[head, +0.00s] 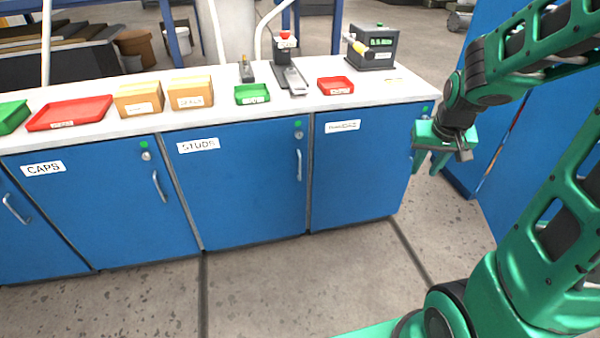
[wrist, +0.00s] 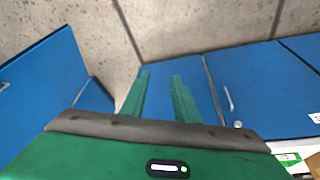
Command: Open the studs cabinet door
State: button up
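The blue studs cabinet door (head: 245,190) is shut in the head view, with a white STUDS label (head: 198,145) at its upper left. Its silver vertical handle (head: 299,165) is near the right edge, below a round lock and a green dot. In the wrist view, the studs door (wrist: 275,85) and its handle (wrist: 228,98) appear upside down, right of my fingers. My gripper (head: 428,170) hangs to the right of the cabinets, fingers pointing down, apart from the handle. Its fingers (wrist: 160,76) are parted and empty.
A neighbouring blue door (head: 355,180) with an unclear label stands between the studs handle and my gripper. The CAPS door (head: 105,215) is to the left. Trays, boxes and tools stand on the white worktop (head: 220,115). A blue panel stands at right. The front floor (head: 260,285) is clear.

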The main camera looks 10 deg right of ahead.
aim_at(300, 166)
jog(key=w+a+f+n+t, duration=0.15)
jog(key=w+f, duration=0.35)
jog(key=w, duration=0.5)
jog(key=w+a+f+n+t, duration=0.1)
jog(key=w+a+f+t, duration=0.15)
jog(key=w+f, duration=0.45)
jog(key=w+a+f+n+t, duration=0.1)
jog(key=w+a+f+t, duration=0.15)
jog(key=w, duration=0.95)
jog(key=w+a+f+n+t+y, duration=0.2)
jog(key=w+a+f+t, duration=0.3)
jog(key=a+f, duration=0.3)
jog(key=s+a+f+n+t+y, duration=0.25)
jog(key=s+a+f, duration=0.2)
jog(key=f, duration=0.35)
jog(key=shift+m+y, duration=0.35)
jog(key=shift+m, duration=0.15)
jog(key=w+a, duration=0.1)
jog(key=w, duration=0.6)
jog(key=w+a, duration=0.1)
jog(key=w, duration=0.3)
jog(key=shift+a+r, duration=0.15)
jog(key=shift+a, duration=0.15)
grip_shut()
